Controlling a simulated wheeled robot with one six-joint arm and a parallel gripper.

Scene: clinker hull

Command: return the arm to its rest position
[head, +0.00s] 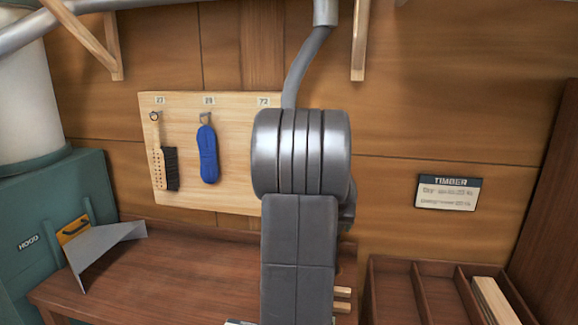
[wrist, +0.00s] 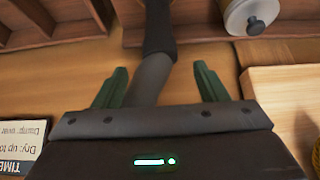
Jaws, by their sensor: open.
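My gripper (wrist: 158,78) shows in the wrist view with its two green fingers apart. It is open, and nothing is visibly clamped between the fingers. A grey pipe (wrist: 150,82) runs through the gap in the picture; I cannot tell how near it is. In the head view my dark grey arm stands upright in the middle and hides part of the wall board and bench. The gripper cannot be made out there.
A board (head: 237,190) holds a brush (head: 169,167) and a blue bundle (head: 208,155). A grey scoop (head: 100,248) is at left by a teal cabinet (head: 40,220). A TIMBER sign (head: 448,193) hangs above a divided rack (head: 440,270). A grey pipe (head: 305,68) rises behind my arm.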

